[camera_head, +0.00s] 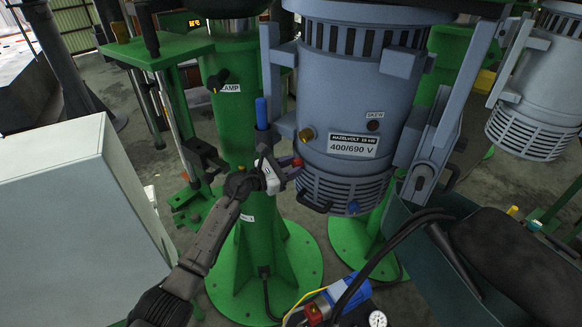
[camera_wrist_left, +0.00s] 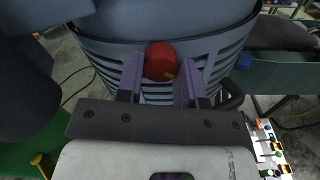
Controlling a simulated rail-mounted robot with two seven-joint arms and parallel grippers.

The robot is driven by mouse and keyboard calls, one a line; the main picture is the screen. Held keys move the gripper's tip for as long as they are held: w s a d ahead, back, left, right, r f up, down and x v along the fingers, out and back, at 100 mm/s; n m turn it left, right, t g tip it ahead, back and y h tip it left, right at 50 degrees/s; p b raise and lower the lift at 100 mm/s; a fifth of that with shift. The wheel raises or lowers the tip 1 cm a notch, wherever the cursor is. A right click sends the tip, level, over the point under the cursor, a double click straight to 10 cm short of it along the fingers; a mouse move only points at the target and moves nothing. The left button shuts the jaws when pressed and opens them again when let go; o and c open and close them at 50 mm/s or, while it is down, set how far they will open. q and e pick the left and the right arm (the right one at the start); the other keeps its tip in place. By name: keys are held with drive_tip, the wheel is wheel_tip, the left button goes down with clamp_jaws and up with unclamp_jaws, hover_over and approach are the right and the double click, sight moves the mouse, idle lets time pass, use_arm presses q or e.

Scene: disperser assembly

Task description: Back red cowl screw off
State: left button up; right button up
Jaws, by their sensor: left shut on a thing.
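The red cowl screw (camera_wrist_left: 160,62) is a round red knob on the lower slatted cowl (camera_wrist_left: 222,62) of the grey-blue motor. In the left wrist view it sits between the two purple fingers of my left gripper (camera_wrist_left: 159,78), which is shut on it. Only a bit of red shows there, and the fingers hide the rest of the screw. My right gripper does not show.
A brass knob (camera_head: 306,134) and a blue knob (camera_head: 353,207) are on the motor. A green column (camera_head: 232,120) stands close behind my left gripper. A pale cabinet (camera_head: 75,215) is at left. A pump with a gauge (camera_head: 377,319) sits below.

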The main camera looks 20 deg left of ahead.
use_arm(q)
drive_tip(key=shift+c, duration=1.4)
drive_tip(key=shift+r, duration=0.1)
drive_tip(key=shift+n+p, duration=0.3)
drive_tip(key=shift+n, duration=0.1)
drive_tip(key=n+p, duration=0.3)
drive_tip(key=n, duration=0.2)
drive_tip(key=shift+r, duration=0.1)
drive_tip(key=n+p, duration=0.3)
drive_tip(key=n, duration=0.2)
drive_tip(key=shift+s+r, duration=0.1)
drive_tip(key=n+p, duration=0.3)
drive_tip(key=n, duration=0.3)
drive_tip(key=shift+d+r+n+p, duration=0.1)
drive_tip(key=shift+n+p, duration=0.2)
drive_tip(key=shift+p, duration=0.1)
drive_tip(key=shift+n+p, duration=0.95)
drive_tip(key=shift+n, duration=1.05)
